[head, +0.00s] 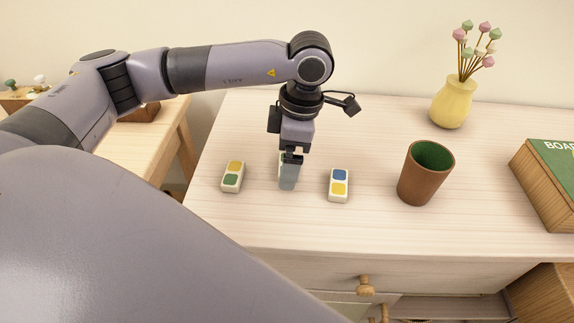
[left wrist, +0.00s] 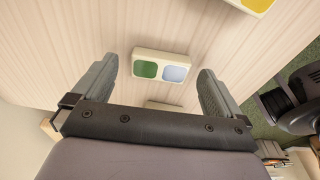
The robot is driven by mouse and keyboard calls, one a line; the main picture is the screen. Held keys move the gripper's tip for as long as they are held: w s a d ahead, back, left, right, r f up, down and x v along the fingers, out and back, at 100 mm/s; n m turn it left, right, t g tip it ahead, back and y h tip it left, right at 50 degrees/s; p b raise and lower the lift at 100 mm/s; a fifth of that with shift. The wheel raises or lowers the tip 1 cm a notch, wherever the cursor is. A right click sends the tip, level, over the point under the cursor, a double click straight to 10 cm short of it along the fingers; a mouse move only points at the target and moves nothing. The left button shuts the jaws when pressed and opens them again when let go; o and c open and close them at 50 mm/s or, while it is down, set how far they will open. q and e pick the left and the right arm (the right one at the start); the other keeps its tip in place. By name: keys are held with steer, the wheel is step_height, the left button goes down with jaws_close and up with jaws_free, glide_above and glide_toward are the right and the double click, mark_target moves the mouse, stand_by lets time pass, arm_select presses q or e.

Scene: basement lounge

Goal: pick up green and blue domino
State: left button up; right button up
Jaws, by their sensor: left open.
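The green and blue domino (left wrist: 161,66) is a cream block with a green square and a pale blue square. In the left wrist view it lies on the wooden top between and ahead of my left gripper's fingertips (left wrist: 157,70), apart from both. In the head view my left gripper (head: 289,180) points down over it and hides nearly all of it. The gripper is open and empty. My right gripper is not in view.
A yellow and green domino (head: 233,176) lies left of the gripper, a blue and yellow domino (head: 339,185) right. A brown cup (head: 420,180), yellow vase (head: 452,103) and board game box (head: 545,185) stand farther right on the cabinet top (head: 240,226).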

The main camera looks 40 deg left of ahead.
arm_select(q)
steer(key=shift+f, duration=0.35)
steer(key=c, duration=1.1)
steer(key=shift+r, duration=0.2)
